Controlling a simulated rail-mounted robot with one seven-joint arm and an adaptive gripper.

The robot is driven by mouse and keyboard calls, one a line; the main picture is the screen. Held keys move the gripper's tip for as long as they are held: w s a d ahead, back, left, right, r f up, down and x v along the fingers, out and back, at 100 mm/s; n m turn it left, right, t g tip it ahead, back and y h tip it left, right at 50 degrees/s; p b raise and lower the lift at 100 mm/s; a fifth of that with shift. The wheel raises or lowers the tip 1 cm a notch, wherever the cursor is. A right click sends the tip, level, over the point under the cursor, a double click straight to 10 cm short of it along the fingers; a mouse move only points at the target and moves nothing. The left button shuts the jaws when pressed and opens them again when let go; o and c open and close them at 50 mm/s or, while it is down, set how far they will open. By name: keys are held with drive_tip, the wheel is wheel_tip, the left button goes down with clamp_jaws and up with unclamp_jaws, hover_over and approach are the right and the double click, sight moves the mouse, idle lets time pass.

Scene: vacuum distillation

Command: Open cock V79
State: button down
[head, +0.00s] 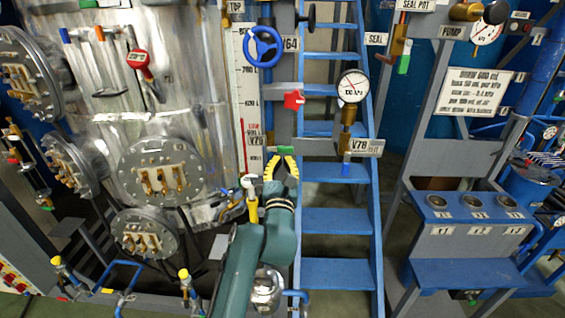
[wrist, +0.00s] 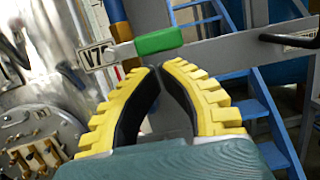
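The cock V79 has a green lever handle (head: 286,150) and a white label plate (head: 255,140) that reads V79. In the wrist view its green handle (wrist: 158,42) lies roughly crosswise to the upright pipe, with the partly readable label (wrist: 97,57) at its left. My gripper (head: 282,158) is just below the handle in the head view. In the wrist view my gripper (wrist: 160,67) has its yellow fingertips close together with a narrow gap, and nothing is seen between them. The handle appears beyond the tips, and I see no clear contact.
A gauge (head: 353,86) with brass valve and the V78 label (head: 364,146) stand to the right. A red star knob (head: 293,100) and blue handwheel (head: 263,47) are above. Blue stairs (head: 335,221) lie behind; the steel vessel (head: 190,90) is at left.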

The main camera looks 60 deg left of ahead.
drive_tip(key=shift+w+d+r+n+b, duration=0.1)
drive_tip(key=shift+n+b, duration=0.1)
drive_tip(key=shift+n, duration=0.25)
drive_tip(key=shift+w+r+n+b, duration=0.1)
drive_tip(key=shift+n+b, duration=0.05)
drive_tip(key=shift+n, duration=0.3)
